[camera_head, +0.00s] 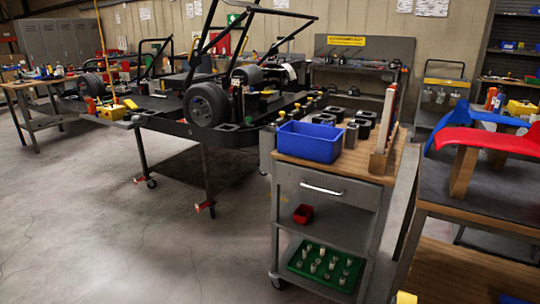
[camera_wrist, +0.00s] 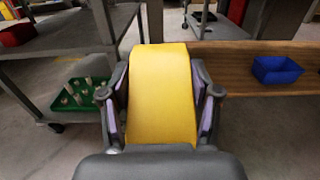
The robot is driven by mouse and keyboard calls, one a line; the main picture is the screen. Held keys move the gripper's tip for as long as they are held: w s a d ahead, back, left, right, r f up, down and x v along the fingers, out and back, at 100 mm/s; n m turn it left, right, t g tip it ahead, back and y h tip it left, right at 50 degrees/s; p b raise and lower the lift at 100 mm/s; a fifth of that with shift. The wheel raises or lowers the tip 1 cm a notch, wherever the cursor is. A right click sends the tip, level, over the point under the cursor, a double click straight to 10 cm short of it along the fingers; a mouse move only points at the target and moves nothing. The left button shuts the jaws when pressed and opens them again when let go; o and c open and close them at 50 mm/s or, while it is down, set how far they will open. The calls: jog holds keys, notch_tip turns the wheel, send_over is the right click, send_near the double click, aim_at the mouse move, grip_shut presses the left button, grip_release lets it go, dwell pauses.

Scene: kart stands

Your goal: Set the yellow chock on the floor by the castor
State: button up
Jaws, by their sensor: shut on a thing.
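The yellow chock (camera_wrist: 160,95) is wedge-like, with a curved upper face. My gripper (camera_wrist: 160,92) is shut on it, with one finger on each side, in the wrist view. The chock is held up in front of the carts. A small yellow piece (camera_head: 405,298) at the bottom edge of the head view may be the chock. The kart stand (camera_head: 205,170) has castors with red parts: one castor (camera_head: 151,183) at the left and another castor (camera_head: 208,208) at the near leg. The tool cart also has a castor (camera_head: 278,283) at its front left corner.
A grey tool cart (camera_head: 318,190) carries a blue bin (camera_head: 309,142), with a red bin (camera_head: 303,214) and a green tray (camera_head: 326,265) below. A workbench (camera_head: 480,205) stands at right. The concrete floor (camera_head: 110,240) is open at left. A blue bin (camera_wrist: 277,70) rests on a wooden shelf.

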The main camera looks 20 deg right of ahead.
jog(key=shift+s+r, duration=0.2)
jog(key=shift+s, duration=0.05)
jog(key=shift+w, duration=1.05)
jog(key=shift+w+r+n+t+y, duration=0.15)
jog(key=shift+w+n+t+y, duration=0.05)
jog(key=shift+n+t+y, duration=0.1)
jog(key=w+a+r+n+t+y, duration=0.2)
jog(key=w+r, duration=0.1)
jog(key=w, duration=0.5)
jog(key=w+a+r+n+t+y, duration=0.1)
jog(key=w+a+r+y, duration=0.15)
jog(key=w, duration=0.55)
jog(key=w+a+r+n+t+y, duration=0.3)
jog(key=w+a+r+n+y, duration=0.15)
jog(key=w+a+r, duration=1.65)
jog(key=w+a+r+n+y, duration=0.1)
jog(key=a+r+y, duration=0.1)
jog(key=a+r, duration=0.5)
jog(key=w+a+r+n+y, duration=0.1)
jog(key=a+r+y, duration=0.1)
jog(key=a, duration=0.9)
jog(key=s+r+n+g+y+p, duration=0.1)
jog(key=s+n+y+p, duration=0.5)
jog(key=s+p, duration=0.8)
jog(key=g+y+p, duration=0.1)
jog(key=y+p, duration=0.2)
jog(key=p, duration=0.1)
jog(key=shift+d+r, duration=0.15)
jog(key=shift+r, duration=0.2)
